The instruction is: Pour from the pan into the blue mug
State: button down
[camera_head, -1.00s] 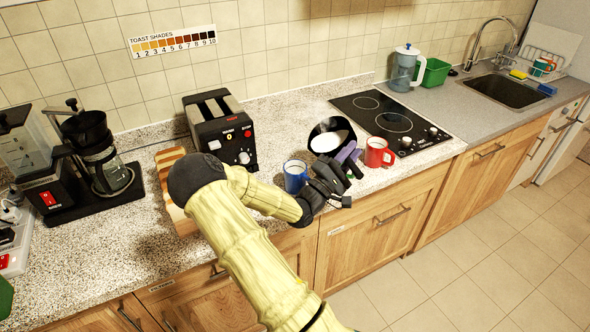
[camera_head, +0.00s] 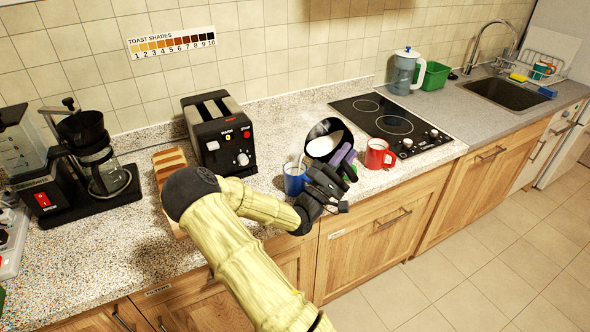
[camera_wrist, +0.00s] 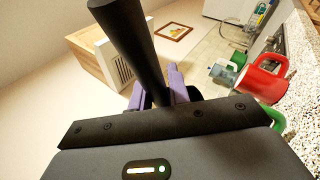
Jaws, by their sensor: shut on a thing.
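The dark pan (camera_head: 325,150) is held over the counter with white liquid inside and wisps of steam. It is tilted, its opening towards the left and the camera. The blue mug (camera_head: 293,184) stands upright on the counter just left of and below the pan; its inside looks whitish. My gripper (camera_head: 344,160), with purple fingers, is shut on the pan's handle, right of the blue mug. In the wrist view the dark handle (camera_wrist: 128,35) rises between the purple fingers (camera_wrist: 160,90). The blue mug is not in the wrist view.
A red mug (camera_head: 379,154) with whitish contents stands close right of my gripper; it also shows in the wrist view (camera_wrist: 262,78). The hob (camera_head: 385,120) lies behind it. A toaster (camera_head: 219,135) and striped board (camera_head: 166,165) are to the left.

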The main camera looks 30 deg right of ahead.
jog(key=shift+w+a+f+n+t+h+b, duration=0.15)
jog(key=shift+a+n+t+h+b, duration=0.15)
jog(key=shift+n+t+b, duration=0.4)
jog(key=shift+s+a+f+n+t+h+b, duration=0.15)
jog(key=shift+a+n+t+b, duration=0.3)
jog(key=shift+b, duration=0.6)
jog(key=shift+w+a+f+n+t+h+b, duration=0.15)
jog(key=shift+a+n+t+h+b, duration=0.15)
jog(key=shift+t+b, duration=0.45)
